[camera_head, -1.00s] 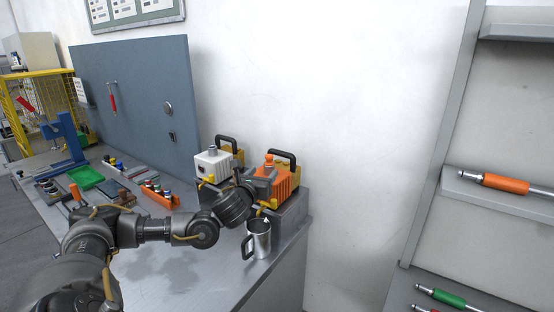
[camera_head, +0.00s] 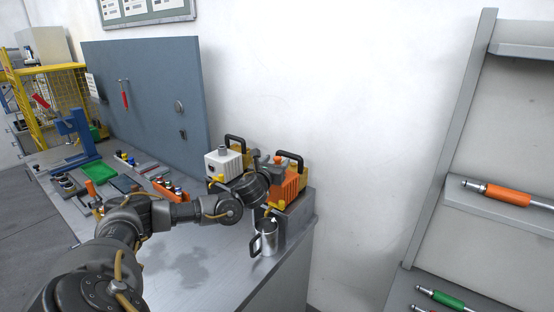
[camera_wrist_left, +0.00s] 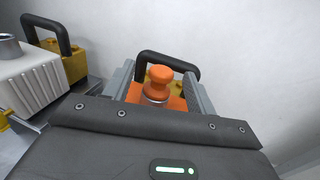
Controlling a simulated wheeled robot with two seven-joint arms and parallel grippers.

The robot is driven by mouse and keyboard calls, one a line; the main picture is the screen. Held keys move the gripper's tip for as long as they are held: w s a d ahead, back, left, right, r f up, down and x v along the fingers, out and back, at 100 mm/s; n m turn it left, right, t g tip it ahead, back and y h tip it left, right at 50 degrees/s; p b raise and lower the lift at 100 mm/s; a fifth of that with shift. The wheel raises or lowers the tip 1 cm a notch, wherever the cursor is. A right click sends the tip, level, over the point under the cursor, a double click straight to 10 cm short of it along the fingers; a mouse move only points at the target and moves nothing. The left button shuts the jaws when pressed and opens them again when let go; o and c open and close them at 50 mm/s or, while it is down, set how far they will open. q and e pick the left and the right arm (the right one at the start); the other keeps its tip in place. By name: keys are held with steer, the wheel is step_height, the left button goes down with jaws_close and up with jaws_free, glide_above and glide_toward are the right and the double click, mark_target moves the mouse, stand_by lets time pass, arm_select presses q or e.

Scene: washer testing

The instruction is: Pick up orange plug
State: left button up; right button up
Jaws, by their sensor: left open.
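The orange plug (camera_wrist_left: 158,85) is upright on top of the orange box (camera_wrist_left: 177,102), seen in the left wrist view. It has a rounded knob head and a metal ring at its base. My left gripper (camera_wrist_left: 158,88) is open, with one finger on each side of the plug and gaps showing. In the head view my left gripper (camera_head: 272,172) is at the orange box (camera_head: 286,188) and mostly covers the plug. My right gripper is not in view.
A white box (camera_head: 222,163) with a black handle stands left of the orange box. A metal mug (camera_head: 266,238) stands in front, near the bench edge. A black handle (camera_wrist_left: 168,63) arches behind the plug. A shelf with an orange-handled tool (camera_head: 507,195) is at right.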

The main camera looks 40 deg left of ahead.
mark_target(279, 157)
arm_select(q)
steer(key=shift+p+x, duration=0.5)
steer(key=shift+x, duration=1.1)
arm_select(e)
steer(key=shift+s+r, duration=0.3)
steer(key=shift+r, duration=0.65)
arm_select(q)
steer(key=shift+r, duration=0.1)
steer(key=c, duration=1.1)
steer(key=shift+o, duration=0.2)
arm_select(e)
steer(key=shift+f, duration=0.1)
